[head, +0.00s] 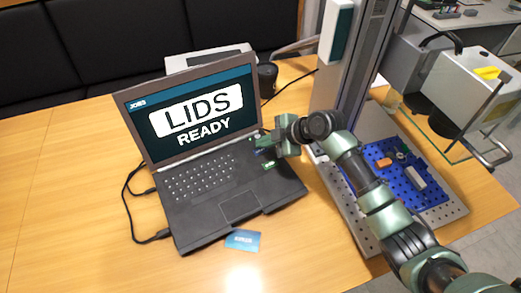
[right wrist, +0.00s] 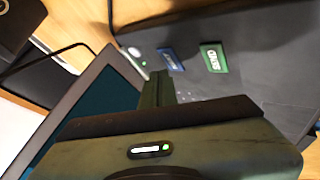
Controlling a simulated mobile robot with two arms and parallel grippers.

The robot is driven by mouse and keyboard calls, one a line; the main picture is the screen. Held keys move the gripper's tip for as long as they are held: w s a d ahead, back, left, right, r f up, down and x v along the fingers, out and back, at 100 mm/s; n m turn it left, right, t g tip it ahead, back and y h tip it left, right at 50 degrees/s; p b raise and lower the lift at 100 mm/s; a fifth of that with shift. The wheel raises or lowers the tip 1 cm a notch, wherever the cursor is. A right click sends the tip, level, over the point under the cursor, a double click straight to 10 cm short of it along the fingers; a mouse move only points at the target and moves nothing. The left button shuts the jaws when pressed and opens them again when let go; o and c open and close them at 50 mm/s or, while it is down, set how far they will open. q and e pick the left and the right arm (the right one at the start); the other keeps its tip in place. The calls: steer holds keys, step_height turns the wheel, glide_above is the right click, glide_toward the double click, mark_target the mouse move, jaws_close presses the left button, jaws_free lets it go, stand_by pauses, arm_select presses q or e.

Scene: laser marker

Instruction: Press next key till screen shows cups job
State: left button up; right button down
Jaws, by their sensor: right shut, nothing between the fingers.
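The open laptop (head: 220,215) stands on the wooden table, and its screen (head: 195,115) reads "LIDS READY" under a small "JOBS" heading. A green key (head: 269,166) is on the right side of the keyboard deck. In the right wrist view the green key (right wrist: 213,57) lies beside a blue key (right wrist: 170,59); their lettering is too small to read surely. My right gripper (head: 262,140) is shut and empty over the deck's right edge, by the keys. Its shut fingers (right wrist: 157,88) point toward the blue key; contact cannot be told. My left gripper is not in view.
A blue card (head: 243,240) lies in front of the laptop. A dark cup (head: 267,77) stands behind it. To the right are a grey column (head: 350,60) and a blue perforated plate (head: 425,205) with small parts. The table's left side is clear.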

mark_target(263, 152)
steer(key=shift+f, duration=0.1)
stand_by(0.3)
steer(key=shift+f+b, duration=0.3)
steer(key=shift+f, duration=0.05)
steer(key=shift+f+b, duration=0.3)
steer(key=shift+f, duration=0.05)
stand_by(0.5)
steer(key=shift+r, duration=0.1)
steer(key=shift+r+p, duration=0.6)
steer(key=shift+r, duration=0.1)
step_height(263, 152, up, 5)
steer(key=p, duration=0.4)
stand_by(1.0)
